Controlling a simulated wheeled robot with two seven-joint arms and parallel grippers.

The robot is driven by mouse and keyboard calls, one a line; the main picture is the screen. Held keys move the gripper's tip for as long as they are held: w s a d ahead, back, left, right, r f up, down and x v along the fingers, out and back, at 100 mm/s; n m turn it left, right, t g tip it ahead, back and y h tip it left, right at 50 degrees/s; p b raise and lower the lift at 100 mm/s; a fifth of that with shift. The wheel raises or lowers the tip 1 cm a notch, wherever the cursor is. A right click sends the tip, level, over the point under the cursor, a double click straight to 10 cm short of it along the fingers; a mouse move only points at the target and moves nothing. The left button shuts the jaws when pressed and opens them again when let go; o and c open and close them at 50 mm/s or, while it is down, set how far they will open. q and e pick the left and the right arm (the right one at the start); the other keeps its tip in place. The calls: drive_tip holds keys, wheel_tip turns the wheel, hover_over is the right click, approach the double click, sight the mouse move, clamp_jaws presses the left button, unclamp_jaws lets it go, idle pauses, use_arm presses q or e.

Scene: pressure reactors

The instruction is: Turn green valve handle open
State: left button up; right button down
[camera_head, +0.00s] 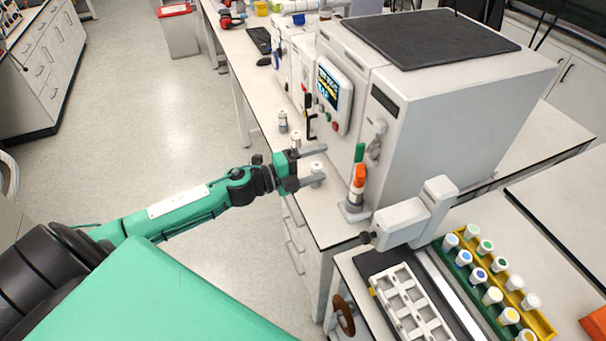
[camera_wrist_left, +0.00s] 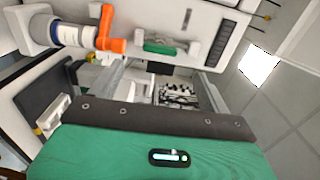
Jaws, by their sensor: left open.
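The green valve handle (camera_head: 359,153) stands upright on the front of the large grey reactor cabinet, just above an orange handle (camera_head: 359,176). In the left wrist view the green handle (camera_wrist_left: 160,48) appears level, beyond the fingers, with the orange handle (camera_wrist_left: 106,30) to its left. My left gripper (camera_head: 319,164) is open, its two fingers pointing right toward the reactor front. It is short of the green handle, apart from it and slightly lower in the picture. My right gripper is not in view.
Small white-capped vials (camera_head: 283,122) stand on the bench near my left gripper. A control panel (camera_head: 333,93) is on the reactor front. A white rack (camera_head: 411,304) and yellow and green trays of capped vials (camera_head: 545,328) lie at lower right. Floor at left is clear.

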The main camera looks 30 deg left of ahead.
use_arm(q)
drive_tip(key=b+v, duration=0.1)
drive_tip(key=v, duration=0.2)
drive_tip(key=shift+s+a, duration=0.15)
drive_tip(key=shift+s, duration=0.05)
idle(0.4)
